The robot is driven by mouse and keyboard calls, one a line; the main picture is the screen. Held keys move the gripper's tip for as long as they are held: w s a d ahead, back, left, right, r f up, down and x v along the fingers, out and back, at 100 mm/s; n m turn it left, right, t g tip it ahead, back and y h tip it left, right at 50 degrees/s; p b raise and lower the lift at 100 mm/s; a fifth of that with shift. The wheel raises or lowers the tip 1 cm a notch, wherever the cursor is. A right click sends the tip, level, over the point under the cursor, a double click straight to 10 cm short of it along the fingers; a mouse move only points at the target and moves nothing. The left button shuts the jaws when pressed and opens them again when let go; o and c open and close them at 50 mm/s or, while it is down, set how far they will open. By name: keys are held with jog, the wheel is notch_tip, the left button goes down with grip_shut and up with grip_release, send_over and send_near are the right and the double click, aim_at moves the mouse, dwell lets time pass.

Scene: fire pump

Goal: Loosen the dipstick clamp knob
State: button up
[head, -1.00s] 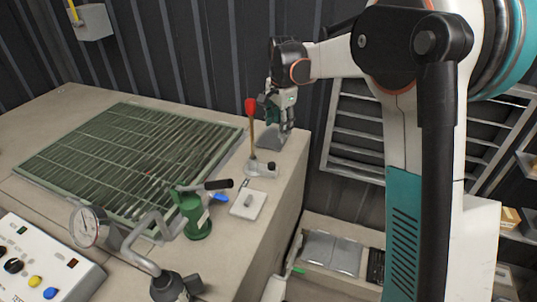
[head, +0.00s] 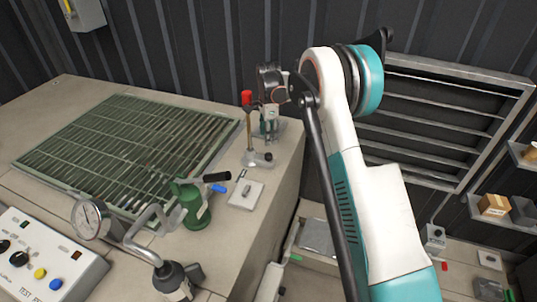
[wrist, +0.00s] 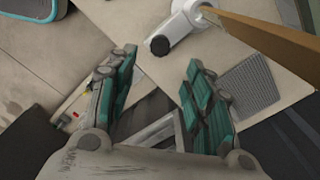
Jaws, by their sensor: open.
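The dipstick (head: 249,133) stands upright in a pale clamp base (head: 251,160) near the bench's right edge, with a red top. The black clamp knob (head: 268,157) sticks out on the base's right side. In the wrist view the knob (wrist: 160,45) shows beyond and between the fingertips, with the pale clamp body (wrist: 182,24) and the brown dipstick (wrist: 270,40) at upper right. My gripper (head: 270,134) is open and empty, pointing down, above and behind the knob. In the wrist view its teal-padded fingers (wrist: 155,78) are spread, apart from the knob.
A grey wedge-like object (head: 288,128) stands behind my gripper. A white plate (head: 245,194), a green hand pump (head: 191,204) and a gauge (head: 91,218) are nearer. A green grating (head: 125,155) fills the bench's left. The bench ends just right of the clamp.

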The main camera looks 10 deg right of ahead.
aim_at(268, 154)
notch_tip(268, 154, down, 10)
jog(key=shift+f+b, duration=0.1)
jog(key=shift+b, duration=0.85)
jog(key=c, duration=1)
